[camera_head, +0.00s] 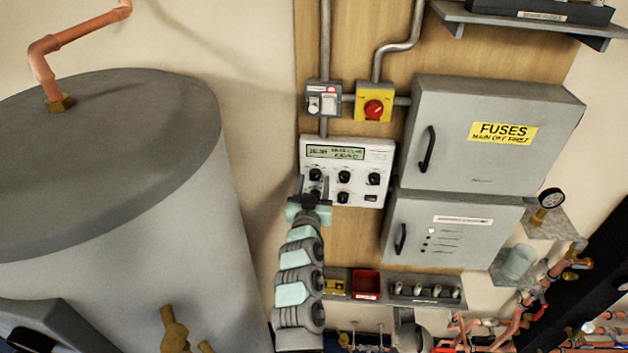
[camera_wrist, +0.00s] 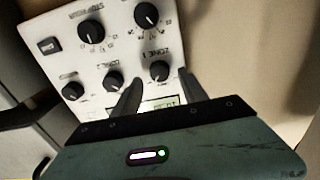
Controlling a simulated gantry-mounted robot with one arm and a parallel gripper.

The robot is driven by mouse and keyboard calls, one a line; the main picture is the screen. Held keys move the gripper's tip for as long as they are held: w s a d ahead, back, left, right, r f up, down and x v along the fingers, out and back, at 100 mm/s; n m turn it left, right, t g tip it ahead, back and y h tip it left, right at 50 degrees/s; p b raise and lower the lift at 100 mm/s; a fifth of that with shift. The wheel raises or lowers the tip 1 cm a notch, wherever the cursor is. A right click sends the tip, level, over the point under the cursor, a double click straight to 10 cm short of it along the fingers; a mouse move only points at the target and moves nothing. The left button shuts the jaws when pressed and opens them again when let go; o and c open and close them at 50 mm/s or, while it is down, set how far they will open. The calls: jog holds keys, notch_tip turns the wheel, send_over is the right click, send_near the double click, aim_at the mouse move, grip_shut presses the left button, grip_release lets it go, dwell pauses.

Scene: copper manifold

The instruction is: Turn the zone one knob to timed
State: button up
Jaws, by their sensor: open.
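The zone one knob (camera_wrist: 160,71) is a round black knob beside the "ZONE 1" label on the white control panel (camera_head: 363,155). In the head view it is the left knob (camera_head: 315,174) of the upper row, under the display. My gripper (camera_head: 313,182) is open in front of the panel's left side. In the wrist view its two dark fingers (camera_wrist: 160,76) point at the panel, with the knob showing between their tips. I cannot tell whether the tips reach around the knob. The knob's pointer direction is too small to read surely.
Other black knobs are close by: a dial knob (camera_wrist: 146,15) and the middle upper knob (camera_wrist: 113,80). A red rotary switch (camera_head: 374,109) sits above the panel. The grey fuse box (camera_head: 490,130) is at right, the large tank (camera_head: 110,160) at left.

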jog(key=shift+w+f, duration=0.1)
jog(key=shift+w, duration=0.75)
jog(key=shift+c, duration=0.3)
grip_shut()
